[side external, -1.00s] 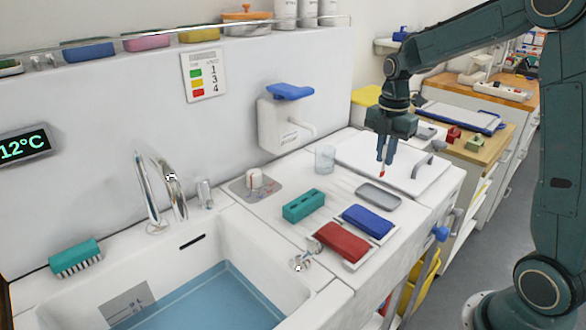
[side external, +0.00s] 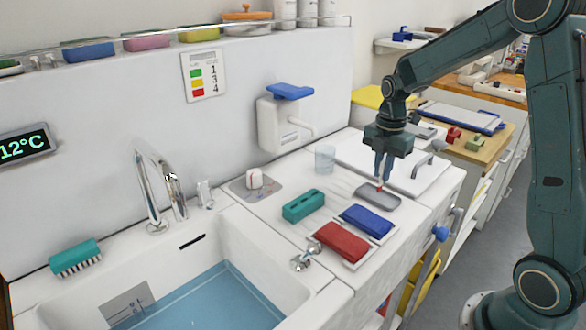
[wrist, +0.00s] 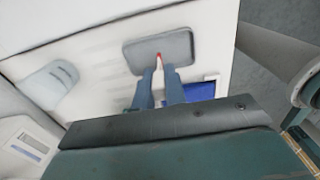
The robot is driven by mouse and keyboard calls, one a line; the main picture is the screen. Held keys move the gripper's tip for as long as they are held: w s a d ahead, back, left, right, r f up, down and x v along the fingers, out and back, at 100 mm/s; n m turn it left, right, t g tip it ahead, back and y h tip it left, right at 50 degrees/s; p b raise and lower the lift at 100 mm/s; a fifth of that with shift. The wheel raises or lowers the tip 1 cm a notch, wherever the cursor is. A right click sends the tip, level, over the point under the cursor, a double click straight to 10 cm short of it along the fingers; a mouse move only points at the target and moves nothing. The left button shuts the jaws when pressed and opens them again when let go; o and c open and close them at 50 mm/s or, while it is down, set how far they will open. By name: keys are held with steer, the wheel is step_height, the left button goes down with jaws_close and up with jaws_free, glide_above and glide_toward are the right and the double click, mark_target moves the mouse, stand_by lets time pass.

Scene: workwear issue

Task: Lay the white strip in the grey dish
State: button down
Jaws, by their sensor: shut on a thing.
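The grey dish (side external: 384,198) is a shallow oblong tray on the white counter, behind the blue folded cloth. It also shows in the wrist view (wrist: 183,46). My gripper (side external: 381,179) points down just above the dish's left part. It is shut on a small strip (wrist: 160,60), white with a red tip. In the wrist view the red tip reaches over the dish. In the side view only a small red spot shows below the fingers. I cannot tell whether the strip touches the dish. Most of the strip is hidden between the fingers.
A blue cloth (side external: 367,219) and a red cloth (side external: 342,241) lie in front of the dish. A teal block (side external: 303,205) lies to their left. A clear glass (side external: 325,159) stands behind. The water-filled sink (side external: 215,296) is at the front left.

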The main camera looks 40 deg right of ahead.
steer(key=shift+f, duration=0.5)
steer(key=c, duration=1.5)
jaws_free()
steer(key=shift+o, duration=0.2)
steer(key=shift+r, duration=0.1)
step_height(320, 180, up, 13)
steer(key=s+a+m+t, duration=0.5)
steer(key=s+a+m, duration=1)
steer(key=s+m, duration=0.3)
steer(key=shift+s+r+t, duration=0.3)
steer(key=shift+s+r, duration=0.15)
steer(key=shift+s, duration=0.5)
